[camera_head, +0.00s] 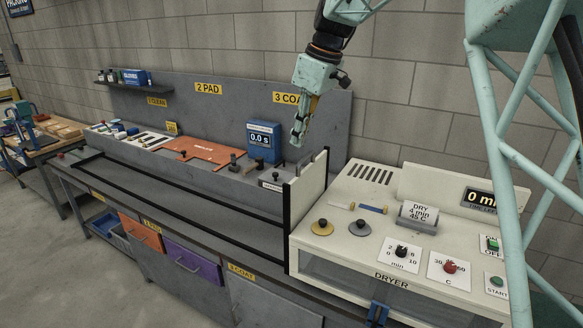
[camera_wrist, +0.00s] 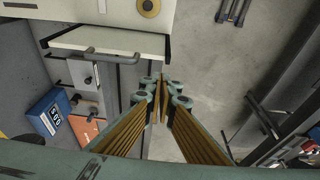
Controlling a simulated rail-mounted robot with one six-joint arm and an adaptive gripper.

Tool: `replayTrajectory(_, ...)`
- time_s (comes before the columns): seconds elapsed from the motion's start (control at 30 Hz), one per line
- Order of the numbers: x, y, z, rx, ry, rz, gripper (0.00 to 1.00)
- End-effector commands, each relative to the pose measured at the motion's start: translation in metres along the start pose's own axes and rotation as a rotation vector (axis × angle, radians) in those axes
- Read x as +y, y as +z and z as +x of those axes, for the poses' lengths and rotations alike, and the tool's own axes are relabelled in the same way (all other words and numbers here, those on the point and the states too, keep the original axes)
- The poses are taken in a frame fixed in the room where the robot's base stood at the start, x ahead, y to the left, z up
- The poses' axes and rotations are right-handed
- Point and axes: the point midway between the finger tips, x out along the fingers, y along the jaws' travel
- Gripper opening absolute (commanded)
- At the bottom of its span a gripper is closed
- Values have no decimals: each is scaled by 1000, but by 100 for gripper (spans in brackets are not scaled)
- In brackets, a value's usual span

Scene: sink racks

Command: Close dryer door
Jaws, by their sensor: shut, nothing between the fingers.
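The dryer (camera_head: 350,245) is a cream box at the right, with a dark window in its front. A cream panel (camera_head: 308,196) that looks like its door stands upright at the dryer's left end, between black edge posts, rising above the dryer top. In the wrist view the panel (camera_wrist: 110,41) shows from above, with a grey bar handle (camera_wrist: 90,53) on its outer side. My gripper (camera_head: 297,141) is shut and empty, above the bench and left of the panel's top. In the wrist view its fingertips (camera_wrist: 162,84) are apart from the handle.
Knobs and a "DRY 4 min" card holder (camera_head: 417,215) are on the dryer top. A blue timer box (camera_head: 264,141) and orange mat (camera_head: 195,151) lie left on the bench. A grey backboard (camera_head: 225,115) stands behind my gripper. Black rails (camera_head: 180,187) run along the bench front.

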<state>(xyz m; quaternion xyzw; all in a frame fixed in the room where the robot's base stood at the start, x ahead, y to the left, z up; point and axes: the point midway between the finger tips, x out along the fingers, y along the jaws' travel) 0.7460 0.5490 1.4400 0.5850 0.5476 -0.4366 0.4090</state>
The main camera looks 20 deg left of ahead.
Motion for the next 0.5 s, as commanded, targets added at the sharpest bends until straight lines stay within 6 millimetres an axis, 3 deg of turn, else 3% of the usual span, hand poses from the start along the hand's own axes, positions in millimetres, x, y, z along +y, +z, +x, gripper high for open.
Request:
replayTrajectory(0.27,0,0,13,-1,-2,0,0)
replayTrajectory(0.5,-1,0,38,-1,-2,1,0)
